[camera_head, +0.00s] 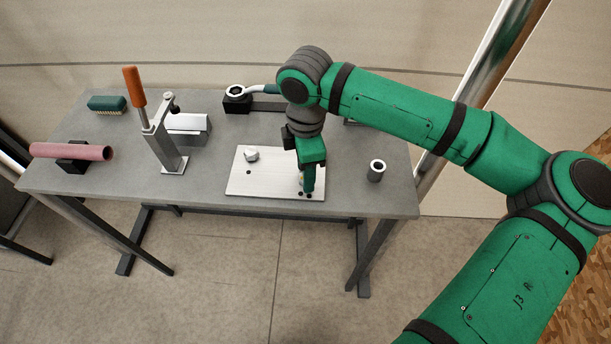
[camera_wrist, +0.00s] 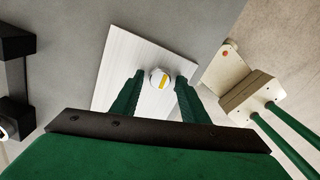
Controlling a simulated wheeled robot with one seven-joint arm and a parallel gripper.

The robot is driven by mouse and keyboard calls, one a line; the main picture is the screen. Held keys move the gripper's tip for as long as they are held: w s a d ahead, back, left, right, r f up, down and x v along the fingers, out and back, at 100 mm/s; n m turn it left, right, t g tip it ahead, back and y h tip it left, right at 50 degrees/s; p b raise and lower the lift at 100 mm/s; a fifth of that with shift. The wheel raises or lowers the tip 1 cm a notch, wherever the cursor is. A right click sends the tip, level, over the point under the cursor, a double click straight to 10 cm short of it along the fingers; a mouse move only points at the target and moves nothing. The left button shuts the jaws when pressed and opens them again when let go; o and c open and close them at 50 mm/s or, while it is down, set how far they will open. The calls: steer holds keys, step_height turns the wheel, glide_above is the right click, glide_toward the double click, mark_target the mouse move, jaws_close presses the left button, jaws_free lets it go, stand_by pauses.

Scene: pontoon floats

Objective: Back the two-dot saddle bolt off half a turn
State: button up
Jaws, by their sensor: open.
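A pale metal plate (camera_head: 262,183) lies on the grey table, with a hex-headed bolt (camera_head: 251,155) standing at its left. Two small dark dots (camera_head: 305,195) show near the plate's front right corner. My gripper (camera_head: 307,185) points down over that corner and largely hides the bolt there. In the wrist view, this bolt's round pale head (camera_wrist: 155,75) with a yellow mark (camera_wrist: 163,83) sits between the tips of my open fingers (camera_wrist: 159,88). Gaps show on both sides of it. The dots cannot be made out in the wrist view.
A grey sleeve (camera_head: 376,171) stands right of the plate. Left are a clamp with an orange handle (camera_head: 134,86), a pink roll (camera_head: 70,151) and a brush (camera_head: 107,104). A ring-ended wrench (camera_head: 236,91) lies on a black block behind. The table's front edge is close.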

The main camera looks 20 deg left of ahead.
steer(key=m, duration=0.5)
steer(key=shift+m, duration=0.3)
steer(key=m, duration=0.6)
steer(key=shift+m, duration=0.3)
steer(key=m, duration=0.8)
steer(key=shift+w, duration=0.1)
steer(key=shift+d, duration=0.15)
